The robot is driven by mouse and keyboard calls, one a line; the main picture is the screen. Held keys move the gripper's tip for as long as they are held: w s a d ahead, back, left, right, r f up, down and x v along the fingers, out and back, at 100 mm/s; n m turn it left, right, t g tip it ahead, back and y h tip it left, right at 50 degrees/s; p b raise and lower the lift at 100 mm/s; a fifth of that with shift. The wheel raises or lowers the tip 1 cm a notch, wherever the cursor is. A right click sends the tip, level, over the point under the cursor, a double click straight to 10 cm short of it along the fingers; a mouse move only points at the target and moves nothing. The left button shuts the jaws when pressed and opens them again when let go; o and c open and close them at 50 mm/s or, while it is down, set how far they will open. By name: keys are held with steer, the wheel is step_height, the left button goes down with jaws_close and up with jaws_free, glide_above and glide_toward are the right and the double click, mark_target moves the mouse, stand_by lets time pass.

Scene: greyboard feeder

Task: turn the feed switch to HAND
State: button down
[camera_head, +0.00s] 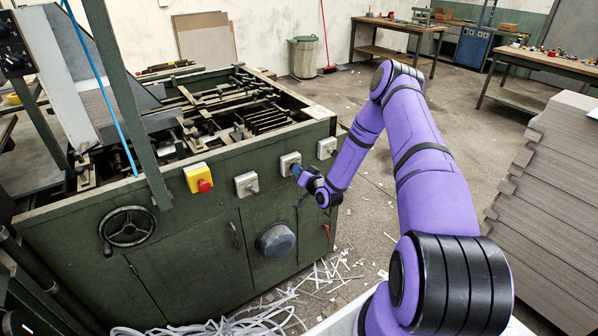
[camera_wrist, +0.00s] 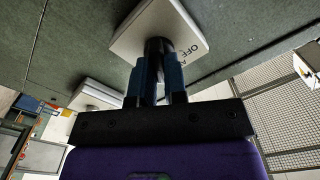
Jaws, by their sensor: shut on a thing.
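My gripper (camera_head: 298,171) is at the middle of three pale switch plates (camera_head: 287,160) on the green machine's front. In the wrist view my gripper (camera_wrist: 158,68) has its blue fingers shut on a dark switch knob (camera_wrist: 157,46), which stands out from a white plate (camera_wrist: 135,40). The letters OFF and part of another label show on this plate to the right of the knob. The rest of the lettering is hidden or out of view, and I cannot read which position the knob points to.
Another switch plate (camera_head: 246,184) and a yellow box with a red button (camera_head: 199,178) are to the left. A third plate (camera_head: 326,148) is close on the right. A round grey cover (camera_head: 276,240) sits below. Stacked greyboard (camera_head: 560,190) stands at the right.

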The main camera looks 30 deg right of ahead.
steer(key=shift+m, duration=1.2)
steer(key=c, duration=1.2)
jaws_free()
steer(key=shift+o, duration=0.2)
steer(key=shift+s, duration=0.1)
steer(key=s, duration=1)
steer(key=shift+s+d, duration=0.25)
steer(key=shift+s, duration=0.05)
steer(key=shift+w, duration=0.1)
